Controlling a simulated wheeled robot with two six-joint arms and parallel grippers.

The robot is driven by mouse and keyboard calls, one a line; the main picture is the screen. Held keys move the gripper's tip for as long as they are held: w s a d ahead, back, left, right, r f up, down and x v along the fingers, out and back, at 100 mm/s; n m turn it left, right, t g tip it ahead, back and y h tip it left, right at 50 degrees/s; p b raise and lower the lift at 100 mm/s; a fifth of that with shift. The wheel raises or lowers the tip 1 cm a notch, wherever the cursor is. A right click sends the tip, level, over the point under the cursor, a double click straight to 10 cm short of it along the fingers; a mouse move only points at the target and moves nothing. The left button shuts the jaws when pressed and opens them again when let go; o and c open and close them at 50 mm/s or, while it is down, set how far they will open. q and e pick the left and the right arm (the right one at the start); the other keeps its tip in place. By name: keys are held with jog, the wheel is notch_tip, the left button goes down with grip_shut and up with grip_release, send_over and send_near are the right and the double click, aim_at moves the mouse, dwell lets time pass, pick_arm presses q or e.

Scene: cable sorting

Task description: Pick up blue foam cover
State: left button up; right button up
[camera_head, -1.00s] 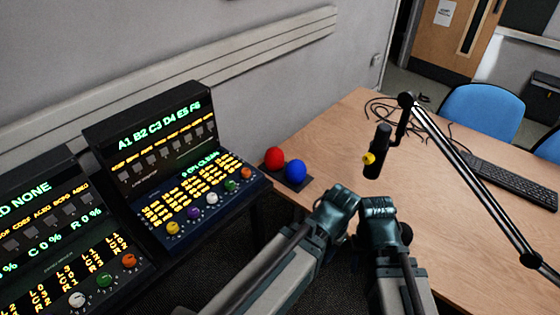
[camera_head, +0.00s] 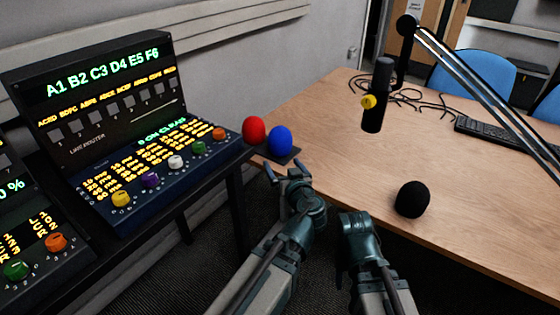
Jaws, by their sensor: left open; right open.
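The blue foam cover (camera_head: 280,140) is a round blue ball. It sits on a small dark stand at the near left corner of the table, beside a red foam cover (camera_head: 254,130). My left gripper (camera_head: 283,174) is open and empty, just in front of and below the blue cover, apart from it. My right gripper (camera_head: 352,222) is at the table's near edge, to the right of the left one; its fingers are hard to make out and nothing shows in it.
A black foam cover (camera_head: 412,199) lies on the wooden table (camera_head: 330,150). Loose cables (camera_head: 405,92) and a keyboard (camera_head: 510,140) lie further back. Lit control panels (camera_head: 120,130) stand at left.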

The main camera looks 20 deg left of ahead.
aim_at(282, 142)
pick_arm(q)
jog(key=w+t, duration=0.1)
jog(key=w, duration=0.1)
jog(key=w+a+b, duration=0.1)
jog(key=w, duration=0.2)
jog(key=w+t+h+b, duration=0.1)
jog(key=w, duration=0.2)
jog(key=shift+w+a+f+t, duration=0.15)
jog(key=shift+w+f+t, duration=0.1)
jog(key=shift+f+t, duration=0.1)
jog(key=shift+a+x, duration=0.2)
jog(key=shift+x, duration=3)
jog(key=shift+s+f, duration=0.1)
jog(key=shift+s, duration=0.05)
jog(key=c, duration=1)
pick_arm(e)
notch_tip(282, 142, down, 4)
jog(key=shift+f, duration=0.15)
